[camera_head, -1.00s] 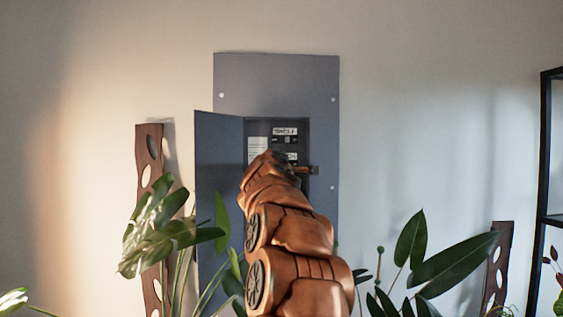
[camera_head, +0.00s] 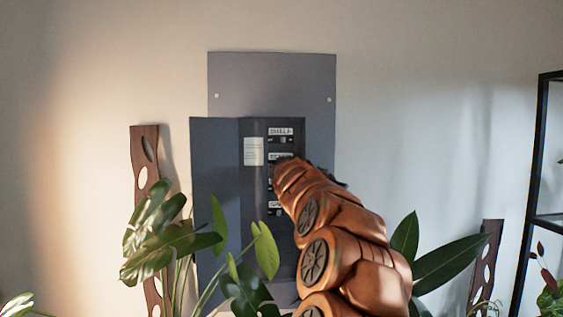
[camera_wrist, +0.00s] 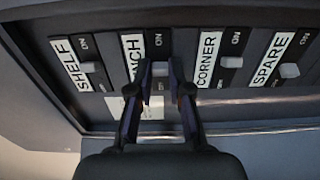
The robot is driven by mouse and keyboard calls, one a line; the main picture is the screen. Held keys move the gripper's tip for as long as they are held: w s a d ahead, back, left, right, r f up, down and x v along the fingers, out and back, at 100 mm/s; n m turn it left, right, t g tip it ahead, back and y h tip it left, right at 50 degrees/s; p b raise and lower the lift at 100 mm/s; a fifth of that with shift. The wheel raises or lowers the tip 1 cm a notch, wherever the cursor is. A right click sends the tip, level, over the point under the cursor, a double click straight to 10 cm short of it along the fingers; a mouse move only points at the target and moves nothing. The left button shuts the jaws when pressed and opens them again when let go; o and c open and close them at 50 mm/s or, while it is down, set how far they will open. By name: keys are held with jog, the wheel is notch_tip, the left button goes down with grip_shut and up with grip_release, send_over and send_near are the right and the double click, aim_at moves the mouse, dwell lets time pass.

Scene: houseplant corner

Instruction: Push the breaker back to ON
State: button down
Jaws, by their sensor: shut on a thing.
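The grey breaker panel (camera_head: 315,85) is on the wall with its door (camera_head: 213,180) open to the left. In the wrist view, a row of breakers carries labels SHELF (camera_wrist: 70,63), one partly covered ending in "NCH" (camera_wrist: 133,57), CORNER (camera_wrist: 207,58) and SPARE (camera_wrist: 272,58). ON is printed at the top of each. My gripper (camera_wrist: 161,82) is shut at the partly covered breaker, its fingertips around that breaker's switch, which they mostly hide. The light switches of SHELF (camera_wrist: 87,67), CORNER (camera_wrist: 232,62) and SPARE (camera_wrist: 290,70) are visible. My arm hides the panel's lower right in the head view.
A white notice (camera_head: 253,151) is fixed left of the breakers. Broad-leaved plants (camera_head: 160,235) stand in front at lower left, and more leaves (camera_head: 450,265) are at lower right. A black shelf frame (camera_head: 530,180) is at the far right. The wall above the panel is clear.

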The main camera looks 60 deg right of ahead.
jog(key=shift+s+d+r+n+t+y+p, duration=0.15)
jog(key=shift+n+t+y+p, duration=0.5)
jog(key=shift+p, duration=1.5)
jog(key=shift+s+d+f+n+t+y+p, duration=0.1)
jog(key=shift+f+n+t+y+p, duration=0.2)
jog(key=shift+p, duration=0.35)
jog(key=c, duration=1.1)
grip_release()
jog(key=shift+r, duration=0.15)
jog(key=shift+s, duration=0.1)
jog(key=shift+v, duration=5.95)
